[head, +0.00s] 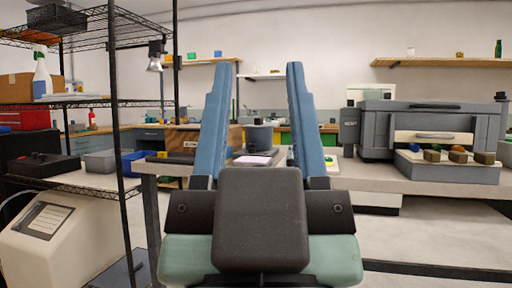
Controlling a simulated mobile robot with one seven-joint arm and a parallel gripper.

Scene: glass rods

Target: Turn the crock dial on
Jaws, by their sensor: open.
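My gripper (258,72) fills the middle of the head view, with its two long blue fingers wide apart and nothing held between them. In the gap between the fingers, farther off, a grey rounded pot (259,137) stands on the workbench; it may be the crock. It is small in the picture and partly framed by the fingers. I cannot make out a dial on it or tell a dial setting. My gripper appears apart from it, on the near side.
A pale workbench (400,181) runs across the middle. A large grey machine (420,120) stands on it at right, with an open drawer (450,171) of coloured pieces. Black wire shelving (118,120) rises close on the left. A pale pad (252,160) lies before the pot.

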